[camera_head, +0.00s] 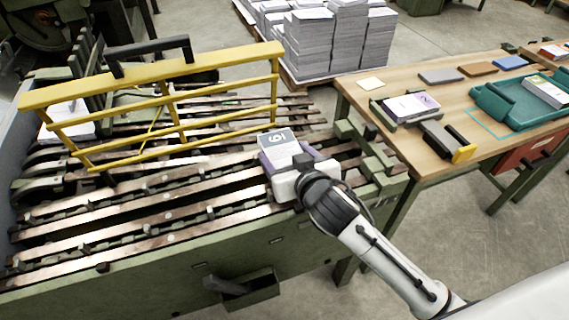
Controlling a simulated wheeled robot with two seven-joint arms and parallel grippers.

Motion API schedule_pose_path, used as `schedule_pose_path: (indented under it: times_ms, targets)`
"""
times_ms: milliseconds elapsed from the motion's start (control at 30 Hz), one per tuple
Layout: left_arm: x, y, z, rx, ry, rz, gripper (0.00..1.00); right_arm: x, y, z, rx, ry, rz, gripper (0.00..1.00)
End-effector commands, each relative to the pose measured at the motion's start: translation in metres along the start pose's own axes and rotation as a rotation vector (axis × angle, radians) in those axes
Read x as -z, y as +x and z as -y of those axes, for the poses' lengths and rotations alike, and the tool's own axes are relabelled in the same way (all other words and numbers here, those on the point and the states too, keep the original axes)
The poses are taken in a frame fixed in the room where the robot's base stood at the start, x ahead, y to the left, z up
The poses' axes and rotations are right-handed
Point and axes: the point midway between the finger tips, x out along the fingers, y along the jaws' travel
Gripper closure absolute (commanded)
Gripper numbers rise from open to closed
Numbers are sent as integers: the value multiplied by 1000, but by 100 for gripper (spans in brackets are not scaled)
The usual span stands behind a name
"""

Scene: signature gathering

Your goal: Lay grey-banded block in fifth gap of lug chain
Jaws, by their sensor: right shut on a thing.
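My right gripper (294,172) is over the right end of the lug chain (150,232), a bed of long metal rails with dark lugs. It is shut on a block (277,143) with a pale top, a dark grey printed patch and a white figure. Lavender shows along the block's sides. The gripper hides the block's near part and the rails under it, so I cannot tell whether the block touches the chain. My left gripper is not in view.
A yellow guard (150,83) with a black handle stands over the chain's far side. Green blocks (375,160) edge its right end. The wooden bench (460,110) at right holds a cradle with another block (410,106), a teal tray (495,104) and small pads.

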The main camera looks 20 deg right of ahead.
Motion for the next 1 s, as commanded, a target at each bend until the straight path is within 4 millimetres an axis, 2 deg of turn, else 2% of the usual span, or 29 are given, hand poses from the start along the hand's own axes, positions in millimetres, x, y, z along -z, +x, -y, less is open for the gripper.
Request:
schedule_pose_path:
  times_ms: [67, 333, 700, 733, 800, 1000]
  targets:
    - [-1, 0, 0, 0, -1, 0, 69, 1, 3, 0, 1, 0, -3, 63]
    - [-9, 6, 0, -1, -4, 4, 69, -31, 15, 0, 1, -1, 0, 63]
    - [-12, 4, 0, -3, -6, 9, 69, -34, 16, 1, 2, 2, -2, 63]
    - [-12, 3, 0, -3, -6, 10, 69, -34, 16, 1, 2, 1, 0, 29]
    - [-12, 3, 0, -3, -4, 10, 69, -34, 16, 1, 2, 1, 0, 17]
    - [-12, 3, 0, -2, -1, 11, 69, -34, 16, 1, 1, 1, 0, 15]
